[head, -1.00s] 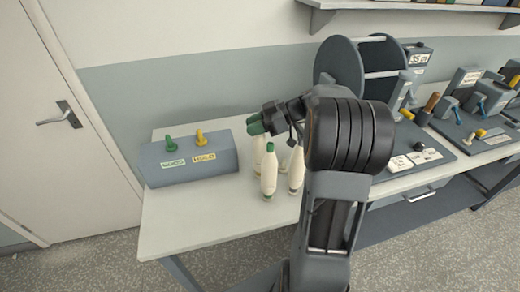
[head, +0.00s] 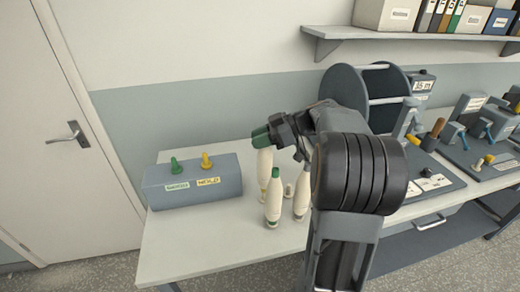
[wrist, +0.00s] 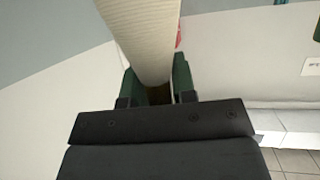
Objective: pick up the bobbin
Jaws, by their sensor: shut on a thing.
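The bobbin (head: 264,165) is a cream, tapered piece below my gripper (head: 260,143) in the head view. The gripper's green fingers are shut on its upper end. In the wrist view the cream bobbin (wrist: 143,38) rises from between the dark green fingers (wrist: 157,92), close to the camera. Its lower end is partly behind a standing bobbin in the head view, and I cannot tell how far it is above the table.
A green-topped bobbin (head: 273,200) and another cream bobbin (head: 301,200) stand close by, with a short peg (head: 289,190) between them. A grey box (head: 160,187) with green and yellow knobs is left. A large reel (head: 343,92) stands behind my arm.

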